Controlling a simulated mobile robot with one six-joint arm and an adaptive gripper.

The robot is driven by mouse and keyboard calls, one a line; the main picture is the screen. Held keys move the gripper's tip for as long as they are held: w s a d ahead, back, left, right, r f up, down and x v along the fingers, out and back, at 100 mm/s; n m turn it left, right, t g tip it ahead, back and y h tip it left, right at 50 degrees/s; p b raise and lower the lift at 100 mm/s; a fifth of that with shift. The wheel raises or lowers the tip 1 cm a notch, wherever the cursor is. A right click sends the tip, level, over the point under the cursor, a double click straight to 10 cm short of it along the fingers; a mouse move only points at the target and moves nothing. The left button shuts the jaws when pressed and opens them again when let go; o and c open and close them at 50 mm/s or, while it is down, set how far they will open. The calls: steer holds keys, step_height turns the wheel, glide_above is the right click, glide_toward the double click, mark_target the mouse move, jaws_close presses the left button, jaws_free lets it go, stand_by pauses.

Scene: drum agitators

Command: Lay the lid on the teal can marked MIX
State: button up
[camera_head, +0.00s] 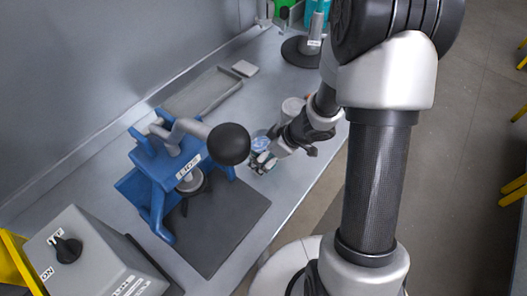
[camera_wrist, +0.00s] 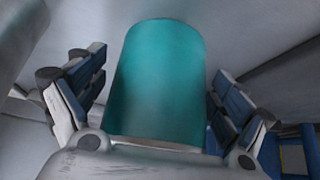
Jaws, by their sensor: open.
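A teal can (camera_wrist: 158,80) stands between the two spread fingers of my gripper (camera_wrist: 160,92) in the wrist view. A gap shows on each side of it, and no MIX marking is visible. In the head view my gripper (camera_head: 263,163) is low over the bench, right of the blue press, beside a small round pale-blue top (camera_head: 261,144). I cannot tell whether that top is a lid or the can's own top.
A dark mat (camera_head: 225,225) lies before the press. A grey switch box (camera_head: 85,255) is at the front left, a shallow tray (camera_head: 203,93) along the wall, and a round-based stand (camera_head: 302,50) at the back.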

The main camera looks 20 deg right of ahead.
steer(key=shift+r, duration=0.25)
steer(key=p+v, duration=0.8)
steer(key=v, duration=0.4)
steer(key=w+d+r+m+t+h, duration=0.1)
steer(key=w+d+r+t+h, duration=0.15)
steer(key=r, duration=0.35)
steer(key=w+d+r+m+t+h, duration=0.1)
steer(key=w+d+r+m+h, duration=0.1)
steer(key=w+d+r+h, duration=0.3)
steer(key=s+r+m+h, duration=0.1)
steer(key=s+r+m, duration=0.2)
steer(key=s+r, duration=0.45)
steer(key=s+a+r+m+g+y, duration=0.3)
steer(key=s+a, duration=0.9)
steer(key=s, duration=0.5)
steer(key=shift+r+y, duration=0.35)
steer(key=shift+r, duration=0.1)
steer(key=shift+g, duration=0.25)
